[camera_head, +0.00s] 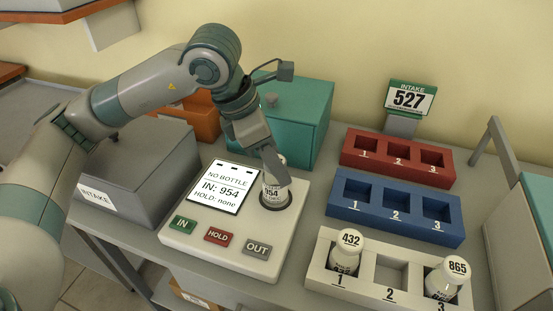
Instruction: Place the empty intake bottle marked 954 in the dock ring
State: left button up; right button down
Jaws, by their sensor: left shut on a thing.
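The bottle marked 954 (272,190) is upright at the dock ring (282,206) on the right side of the white console (236,258). My left gripper (277,172) is shut on the bottle from above and hides its top. The bottle's base is at the ring's dark opening; I cannot tell whether it is fully seated. The console screen (223,188) reads "NO BOTTLE", "IN: 954" and "HOLD: none". My right gripper is not in view.
Green IN, red HOLD and grey OUT (257,248) buttons line the console front. Red (388,171) and blue (388,225) racks are empty. The white rack (393,293) holds bottle 432 (346,252) in slot 1 and bottle 865 (449,279) in slot 3. A teal box (310,110) stands behind.

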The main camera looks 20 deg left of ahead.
pick_arm(q)
jog(key=shift+f, duration=0.2)
jog(key=o, duration=0.9)
jog(key=shift+c, duration=0.2)
jog(key=o, duration=0.4)
jog(key=shift+o, duration=0.2)
jog(key=shift+r, duration=0.2)
jog(key=v, duration=1.2)
jog(key=shift+b, duration=0.45)
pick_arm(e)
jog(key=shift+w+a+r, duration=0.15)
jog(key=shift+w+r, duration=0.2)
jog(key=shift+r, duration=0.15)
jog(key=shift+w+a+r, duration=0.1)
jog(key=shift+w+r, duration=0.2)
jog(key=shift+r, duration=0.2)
pick_arm(q)
jog(key=shift+f, duration=0.1)
